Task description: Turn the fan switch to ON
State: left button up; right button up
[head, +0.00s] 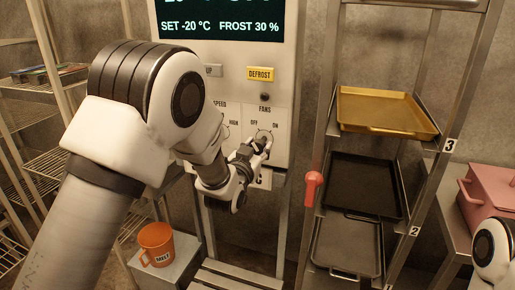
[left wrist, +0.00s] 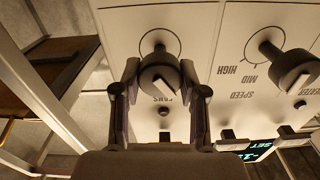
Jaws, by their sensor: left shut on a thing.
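The fan switch is a dark round knob on the white control panel (head: 283,105), under the label FANS with OFF at left and ON at right. In the head view my left gripper (head: 258,145) is at the knob and mostly hides it. In the left wrist view, which shows the panel upside down, the fan switch (left wrist: 158,72) sits between the two fingers of my left gripper (left wrist: 160,76). The gripper is shut on the knob. Which way the knob points is hard to tell. My right gripper is not in view.
A speed knob (left wrist: 285,62) is beside the fan switch. A yellow DEFROST button (head: 260,74) is above it. A tray rack with a gold tray (head: 385,110) and a red handle (head: 313,188) stands right. An orange mug (head: 156,243) is below left.

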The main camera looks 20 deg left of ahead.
pick_arm(q)
jog(key=m+b, duration=0.1)
jog(key=m, duration=0.2)
jog(key=shift+f+b, duration=0.15)
jog(key=shift+b, duration=0.2)
jog(key=m+b, duration=0.1)
jog(key=m, duration=0.2)
jog(key=shift+d+m+b, duration=0.1)
jog(key=shift+m+b, duration=0.3)
jog(key=m+b, duration=0.2)
jog(key=m, duration=0.2)
jog(key=shift+m+b, duration=0.4)
jog(key=shift+m, duration=1.1)
jog(key=o, duration=1.2)
jog(key=shift+c, duration=0.2)
